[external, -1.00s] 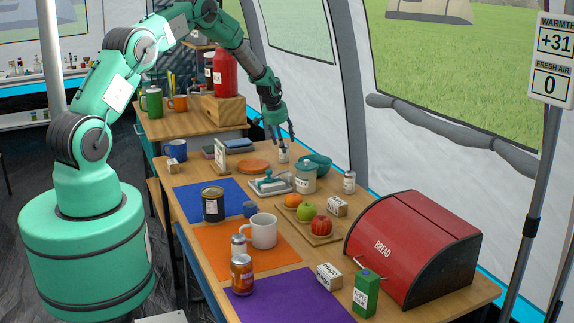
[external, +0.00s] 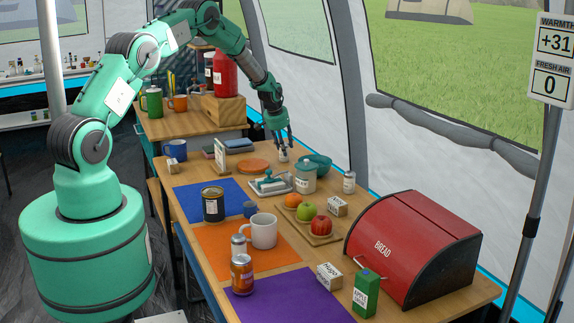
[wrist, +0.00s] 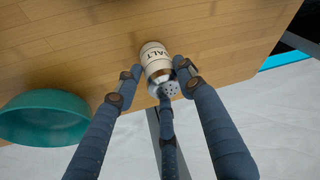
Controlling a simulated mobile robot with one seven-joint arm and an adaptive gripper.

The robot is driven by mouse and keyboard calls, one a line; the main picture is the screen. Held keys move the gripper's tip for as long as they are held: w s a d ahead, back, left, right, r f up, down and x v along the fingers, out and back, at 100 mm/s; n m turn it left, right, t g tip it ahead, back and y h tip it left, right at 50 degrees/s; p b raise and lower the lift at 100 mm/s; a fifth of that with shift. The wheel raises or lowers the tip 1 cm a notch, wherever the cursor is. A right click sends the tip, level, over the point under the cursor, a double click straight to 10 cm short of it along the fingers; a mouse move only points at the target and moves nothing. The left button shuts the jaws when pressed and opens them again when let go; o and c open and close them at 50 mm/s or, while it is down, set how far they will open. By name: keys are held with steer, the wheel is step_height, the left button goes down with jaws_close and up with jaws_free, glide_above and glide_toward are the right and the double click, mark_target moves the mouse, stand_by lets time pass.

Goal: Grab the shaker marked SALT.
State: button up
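The shaker marked SALT (wrist: 156,62) is white with a metal cap; the end of its lettering reads in the wrist view. In the external view the shaker (external: 284,157) stands at the far part of the table, left of the teal bowl. My gripper (external: 282,140) is right above it, pointing down. In the wrist view my gripper (wrist: 157,72) has its dark fingers spread, one on each side of the shaker's upper part and a third by the cap. The fingers look open; contact with the shaker is not clear.
The teal bowl (external: 320,162) stands close to the shaker and also shows in the wrist view (wrist: 45,117). A lidded jar (external: 306,178), a butter dish (external: 270,184) and a round board (external: 253,166) are nearby. Another shaker (external: 349,182) stands farther right.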

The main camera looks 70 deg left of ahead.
steer(key=c, duration=0.5)
steer(key=shift+r, duration=0.1)
steer(key=shift+r, duration=0.7)
step_height(320, 180, up, 2)
steer(key=shift+r+p, duration=0.1)
steer(key=shift+p, duration=0.45)
steer(key=s+d, duration=0.3)
steer(key=s, duration=0.1)
steer(key=s+d+r+p, duration=0.1)
steer(key=s+d, duration=0.2)
steer(key=s, duration=0.2)
steer(key=s+d+p, duration=0.1)
steer(key=s+d, duration=0.2)
steer(key=s, duration=0.1)
steer(key=shift+s+r, duration=0.15)
